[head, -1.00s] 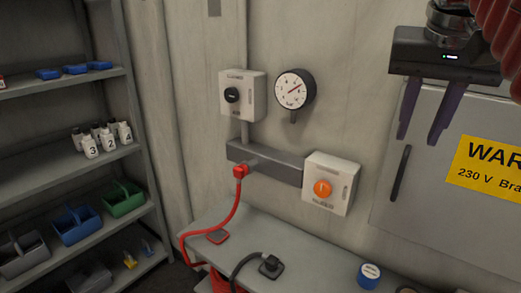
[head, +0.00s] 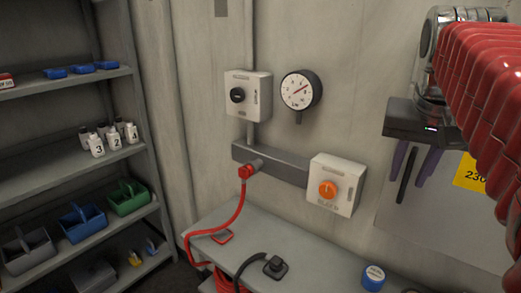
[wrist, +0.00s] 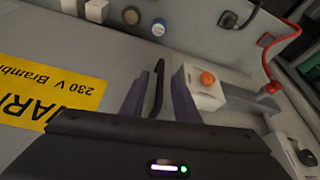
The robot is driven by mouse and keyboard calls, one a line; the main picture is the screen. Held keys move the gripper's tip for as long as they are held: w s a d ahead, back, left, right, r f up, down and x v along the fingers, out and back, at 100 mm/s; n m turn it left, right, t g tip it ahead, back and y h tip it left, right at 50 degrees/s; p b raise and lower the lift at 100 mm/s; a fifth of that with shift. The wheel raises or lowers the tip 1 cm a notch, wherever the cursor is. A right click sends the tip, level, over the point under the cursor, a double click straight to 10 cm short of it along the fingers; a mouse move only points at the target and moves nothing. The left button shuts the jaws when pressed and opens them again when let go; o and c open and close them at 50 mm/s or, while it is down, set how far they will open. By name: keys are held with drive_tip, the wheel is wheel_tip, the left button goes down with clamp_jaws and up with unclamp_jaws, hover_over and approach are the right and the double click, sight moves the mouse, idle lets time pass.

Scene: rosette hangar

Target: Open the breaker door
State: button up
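The breaker door is a flat grey panel (head: 435,225) on the right in the head view, with a yellow warning sign (head: 470,174) partly hidden by my red arm. Its handle is a dark upright bar (head: 406,182) near the door's left edge. My gripper (head: 408,176) is open in front of it, its two purple-grey fingers on either side of the handle in the picture. The wrist view also shows the handle (wrist: 158,88) between the open fingers of my gripper (wrist: 160,80), apart from both. I cannot tell how deep the fingers reach. The door looks shut.
Left of the door are a white box with an orange knob (head: 328,190), a gauge (head: 300,90) and a box with a black knob (head: 237,95). Shelves (head: 75,175) stand left.

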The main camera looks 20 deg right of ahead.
drive_tip(key=shift+x, duration=1.4)
clamp_jaws()
